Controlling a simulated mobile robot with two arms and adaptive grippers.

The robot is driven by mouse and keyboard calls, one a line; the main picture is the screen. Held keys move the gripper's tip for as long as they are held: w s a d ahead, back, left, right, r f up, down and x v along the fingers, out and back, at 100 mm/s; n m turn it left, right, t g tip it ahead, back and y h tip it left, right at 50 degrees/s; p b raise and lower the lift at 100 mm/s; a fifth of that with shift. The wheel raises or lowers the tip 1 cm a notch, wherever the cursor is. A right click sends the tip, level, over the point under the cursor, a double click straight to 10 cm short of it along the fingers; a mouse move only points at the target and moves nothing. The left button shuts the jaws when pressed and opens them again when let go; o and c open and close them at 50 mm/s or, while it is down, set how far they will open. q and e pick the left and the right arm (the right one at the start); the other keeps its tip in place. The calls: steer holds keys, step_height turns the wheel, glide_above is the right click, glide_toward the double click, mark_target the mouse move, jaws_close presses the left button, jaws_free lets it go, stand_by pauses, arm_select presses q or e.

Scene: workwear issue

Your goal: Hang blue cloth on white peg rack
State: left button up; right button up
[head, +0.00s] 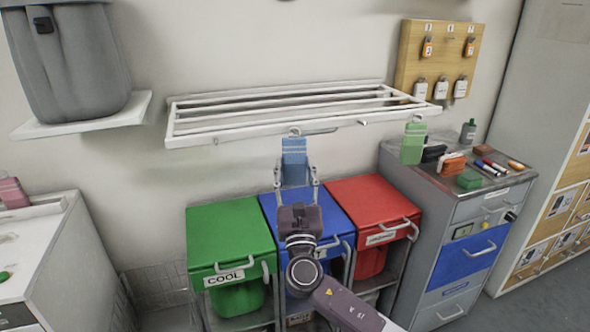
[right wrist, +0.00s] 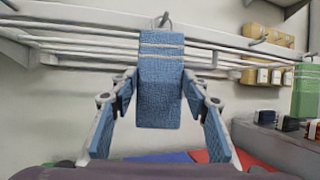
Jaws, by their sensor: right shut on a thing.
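The blue cloth (head: 294,148) is upright, a folded strip with pale bands near its top; it also shows in the right wrist view (right wrist: 160,95). My right gripper (head: 296,181) is shut on it, with a finger at each side in the right wrist view (right wrist: 160,90). The white peg rack (head: 270,128) is on the wall, and its front rail is at the cloth's top edge. A metal peg (right wrist: 164,19) shows right above the cloth. I cannot tell whether the cloth's loop is on it. My left gripper is not in view.
A green cloth (head: 413,143) hangs from the rack's right end. Green (head: 230,235), blue (head: 335,220) and red (head: 370,205) bins stand below. A grey cabinet (head: 460,195) with small items is at right. A grey container (head: 68,65) sits on a shelf at left.

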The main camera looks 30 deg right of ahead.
steer(key=o, duration=1.4)
steer(key=shift+c, duration=0.2)
